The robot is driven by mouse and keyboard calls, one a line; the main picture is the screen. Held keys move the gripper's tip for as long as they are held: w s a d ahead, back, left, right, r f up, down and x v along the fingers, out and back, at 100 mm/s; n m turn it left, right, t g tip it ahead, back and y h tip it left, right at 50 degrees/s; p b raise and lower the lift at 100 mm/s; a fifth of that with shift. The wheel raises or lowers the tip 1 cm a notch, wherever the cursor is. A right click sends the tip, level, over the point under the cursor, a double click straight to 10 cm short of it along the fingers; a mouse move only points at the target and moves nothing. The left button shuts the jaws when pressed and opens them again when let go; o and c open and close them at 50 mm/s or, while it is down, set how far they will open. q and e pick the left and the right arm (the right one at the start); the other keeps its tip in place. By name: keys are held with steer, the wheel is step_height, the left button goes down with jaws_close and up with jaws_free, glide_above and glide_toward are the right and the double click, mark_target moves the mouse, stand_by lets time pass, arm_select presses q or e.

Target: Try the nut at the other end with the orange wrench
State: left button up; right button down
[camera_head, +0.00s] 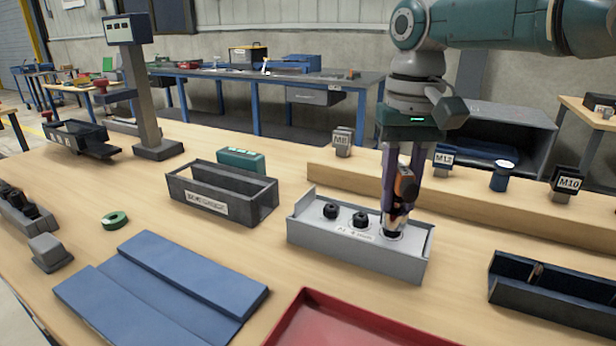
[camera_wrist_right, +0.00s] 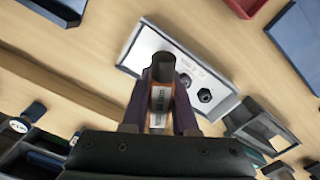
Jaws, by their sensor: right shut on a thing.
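My right gripper (camera_head: 397,208) points straight down over the right end of the grey metal fixture (camera_head: 325,241). It is shut on the orange wrench (camera_head: 405,187), an upright tool with an orange body and dark ends. In the wrist view the wrench (camera_wrist_right: 161,98) stands between my fingers, its dark end towards the fixture. The wrench's lower end is at the rightmost position on the fixture; whether it sits on a nut there is hidden. Two black nuts, the left one (camera_head: 330,211) and the middle one (camera_head: 360,219), stand uncovered on the fixture. My left gripper is out of view.
A dark grey open bin (camera_head: 222,205) stands left of the fixture. A raised wooden ledge (camera_head: 470,202) behind carries blocks marked M8, M12 and M10. A red tray (camera_head: 345,325) is in front, a dark blue tray (camera_head: 560,306) at right, and a blue mat (camera_head: 165,290) at left.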

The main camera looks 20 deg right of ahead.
steer(key=shift+f+b, duration=0.35)
steer(key=shift+f, duration=0.1)
steer(key=shift+f+b, duration=0.35)
steer(key=shift+f, duration=0.1)
stand_by(0.4)
steer(key=shift+r+m+p, duration=0.1)
steer(key=shift+m+p, duration=0.2)
steer(key=shift+m, duration=0.9)
steer(key=shift+n, duration=0.6)
